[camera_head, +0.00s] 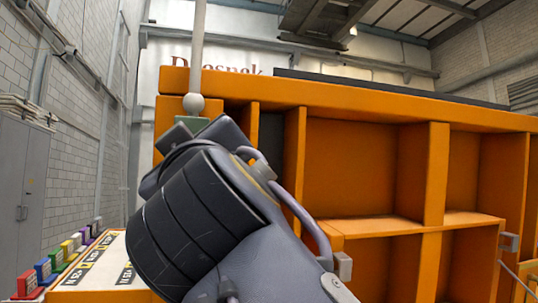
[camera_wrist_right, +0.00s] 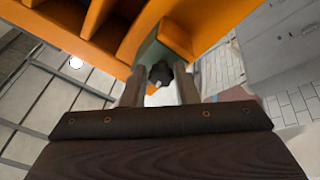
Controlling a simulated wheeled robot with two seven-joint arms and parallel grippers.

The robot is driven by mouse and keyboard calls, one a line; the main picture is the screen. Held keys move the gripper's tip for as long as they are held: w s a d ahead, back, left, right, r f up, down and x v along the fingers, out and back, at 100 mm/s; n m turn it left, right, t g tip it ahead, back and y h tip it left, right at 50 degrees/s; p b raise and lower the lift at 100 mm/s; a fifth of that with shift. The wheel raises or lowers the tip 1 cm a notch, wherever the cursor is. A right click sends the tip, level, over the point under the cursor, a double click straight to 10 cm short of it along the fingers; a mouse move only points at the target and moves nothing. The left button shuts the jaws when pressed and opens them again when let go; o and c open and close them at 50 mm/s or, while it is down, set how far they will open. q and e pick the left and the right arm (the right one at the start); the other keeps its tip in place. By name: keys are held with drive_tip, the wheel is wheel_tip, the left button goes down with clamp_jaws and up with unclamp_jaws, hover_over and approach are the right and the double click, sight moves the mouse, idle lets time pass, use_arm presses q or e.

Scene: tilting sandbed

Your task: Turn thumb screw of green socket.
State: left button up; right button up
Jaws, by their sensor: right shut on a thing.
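The green socket (camera_head: 203,124) is a grey-green block by the orange frame, just below a white ball on a pale upright rod. It also shows in the right wrist view as a green block (camera_wrist_right: 150,50) set against the orange frame. The thumb screw (camera_wrist_right: 160,73) is a dark lobed knob in front of the socket. My right gripper (camera_wrist_right: 159,82) has one finger on each side of the knob and is shut on it. In the head view my right wrist hides the knob and most of the socket. My left gripper is not in view.
The orange frame (camera_head: 434,170) with open compartments fills the right side of the head view. The pale rod (camera_head: 198,50) rises above the socket. Several small coloured blocks (camera_head: 45,272) stand in a row at lower left beside a labelled pale surface (camera_head: 112,258).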

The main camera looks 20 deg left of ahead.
drive_tip(key=shift+a+f, duration=0.2)
drive_tip(key=shift+f, duration=0.1)
drive_tip(key=o, duration=0.9)
drive_tip(key=shift+w, duration=0.1)
drive_tip(key=shift+o, duration=0.2)
drive_tip(key=shift+d+r, duration=0.15)
drive_tip(key=b+v, duration=0.3)
drive_tip(key=v, duration=0.5)
